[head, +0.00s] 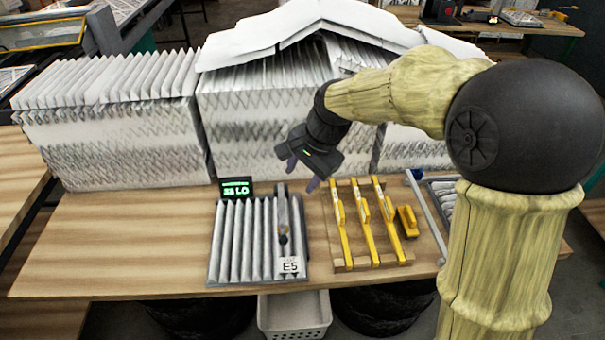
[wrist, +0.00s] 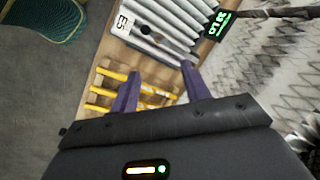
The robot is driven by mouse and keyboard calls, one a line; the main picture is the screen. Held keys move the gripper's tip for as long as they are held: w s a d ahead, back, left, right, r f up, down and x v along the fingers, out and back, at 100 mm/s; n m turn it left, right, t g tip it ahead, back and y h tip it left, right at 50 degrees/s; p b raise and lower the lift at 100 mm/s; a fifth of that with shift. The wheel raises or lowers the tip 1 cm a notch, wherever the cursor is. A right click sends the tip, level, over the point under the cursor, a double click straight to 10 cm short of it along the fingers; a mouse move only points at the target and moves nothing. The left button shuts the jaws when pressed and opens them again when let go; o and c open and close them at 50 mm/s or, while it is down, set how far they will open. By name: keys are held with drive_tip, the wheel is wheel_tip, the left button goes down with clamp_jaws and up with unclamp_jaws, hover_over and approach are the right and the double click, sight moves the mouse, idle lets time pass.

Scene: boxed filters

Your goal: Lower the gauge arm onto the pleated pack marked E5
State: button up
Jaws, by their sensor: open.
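The pleated pack marked E5 (head: 240,245) lies flat on the wooden table, with its white E5 label (head: 290,266) at the front right corner. The gauge arm (head: 283,220) is a grey bar with a dark round knob, over the right part of the pack; I cannot tell whether it touches the pleats. A small display (head: 236,188) with green digits stands behind the pack. My gripper (head: 301,174) is open and empty, above and behind the pack's right side. In the wrist view its two purple fingers (wrist: 158,88) are apart, with the pack (wrist: 165,25) beyond them.
Yellow tools (head: 362,225) lie on a wooden rack right of the pack, with a small yellow piece (head: 408,221) beside them. A grey rod (head: 428,215) lies farther right. Tall stacks of pleated filters (head: 115,140) stand behind. The table's left part (head: 110,240) is clear.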

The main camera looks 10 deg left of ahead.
drive_tip(key=s+d+f+n+t+h, duration=0.1)
drive_tip(key=s+d+f, duration=0.3)
drive_tip(key=d, duration=0.9)
drive_tip(key=s+d+f+n+h+b, duration=0.1)
drive_tip(key=s+d+f+n, duration=0.3)
drive_tip(key=d, duration=1)
drive_tip(key=s+h, duration=0.1)
drive_tip(key=s, duration=0.2)
drive_tip(key=shift+d+n+t+h, duration=0.2)
drive_tip(key=shift+n+t+h, duration=0.1)
drive_tip(key=shift+t, duration=0.1)
drive_tip(key=shift+s, duration=0.1)
